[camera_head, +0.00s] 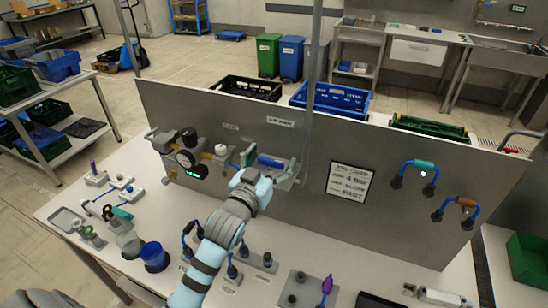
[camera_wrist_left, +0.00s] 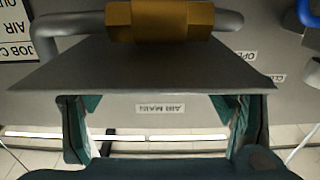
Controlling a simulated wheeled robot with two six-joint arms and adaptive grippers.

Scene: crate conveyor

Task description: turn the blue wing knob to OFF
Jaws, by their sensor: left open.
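A bright blue bar-shaped part (camera_head: 271,162) shows on the grey upright panel, beside the tip of my left gripper. I cannot tell for sure whether it is the blue wing knob, and no OFF mark is readable. My left gripper (camera_head: 245,170) reaches up to the panel near the AIR MAIN label (camera_head: 280,122). In the left wrist view its two teal-padded fingers (camera_wrist_left: 163,125) stand apart, with a grey plate (camera_wrist_left: 150,72) in front of them. A brass hex fitting (camera_wrist_left: 160,20) on a grey pipe lies beyond the plate. My right gripper is not in view.
The panel (camera_head: 400,190) carries gauges and knobs (camera_head: 190,158) left of my gripper. A job card (camera_head: 349,182) and two hose-like handles (camera_head: 418,166) are to the right. Several blue-handled fittings and a blue cup (camera_head: 154,256) stand on the white table (camera_head: 120,205) below.

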